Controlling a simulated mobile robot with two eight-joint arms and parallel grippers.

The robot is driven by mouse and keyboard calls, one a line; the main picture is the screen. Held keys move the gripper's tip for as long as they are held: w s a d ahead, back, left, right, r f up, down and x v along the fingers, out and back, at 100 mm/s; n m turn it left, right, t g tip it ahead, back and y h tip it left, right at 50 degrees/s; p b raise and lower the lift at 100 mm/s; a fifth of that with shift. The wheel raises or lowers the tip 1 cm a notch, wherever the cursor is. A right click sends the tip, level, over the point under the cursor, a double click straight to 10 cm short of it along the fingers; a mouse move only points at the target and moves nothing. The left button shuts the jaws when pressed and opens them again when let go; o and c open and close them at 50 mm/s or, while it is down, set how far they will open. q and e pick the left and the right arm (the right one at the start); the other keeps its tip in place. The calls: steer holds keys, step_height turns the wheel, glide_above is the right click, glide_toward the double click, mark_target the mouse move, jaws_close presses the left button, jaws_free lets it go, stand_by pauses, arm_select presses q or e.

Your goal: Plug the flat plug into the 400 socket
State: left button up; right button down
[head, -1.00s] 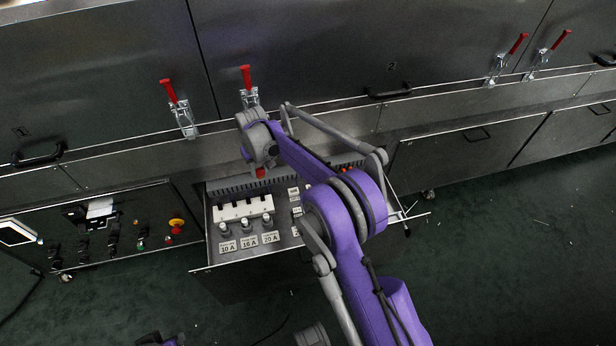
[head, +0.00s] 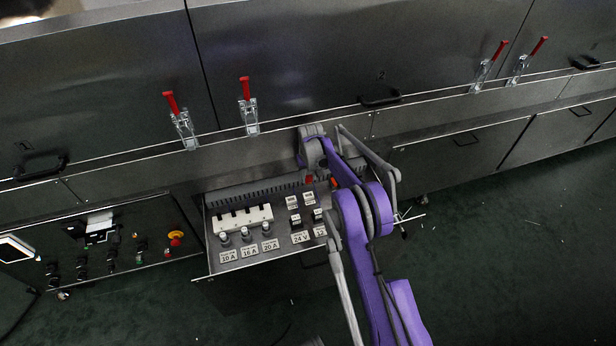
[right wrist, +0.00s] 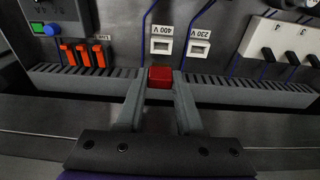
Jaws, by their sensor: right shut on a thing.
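My right gripper (right wrist: 160,88) is shut on a small red block, the plug (right wrist: 160,76), in the right wrist view. Its flat shape cannot be judged from here. The 400 V socket (right wrist: 161,46) is a white frame with a pale opening, just beyond the plug in that view, apart from it. In the head view the right gripper (head: 311,177) hangs over the slotted strip at the panel's back, with the red plug (head: 309,181) below it. The 400 V socket (head: 308,199) shows as a small white piece nearby. My left gripper is not in view.
The 230 V socket (right wrist: 198,46) sits right beside the 400 V one. Orange switches (right wrist: 83,55) and a white switch block (right wrist: 286,40) flank them. The slotted strip (right wrist: 235,90) lies under my fingers. Red-handled clamps (head: 249,112) stand behind the panel.

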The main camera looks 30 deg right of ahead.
mark_target(309, 183)
steer(key=shift+f+b, duration=0.25)
steer(key=shift+b, duration=0.05)
steer(key=shift+f+b, duration=1.7)
steer(key=shift+f, duration=1)
steer(key=shift+b, duration=0.45)
steer(key=shift+f, duration=0.25)
steer(key=shift+f+b, duration=0.3)
steer(key=shift+f+b, duration=0.5)
steer(key=shift+f, duration=0.25)
steer(key=shift+c, duration=2.3)
jaws_free()
steer(key=shift+r, duration=0.1)
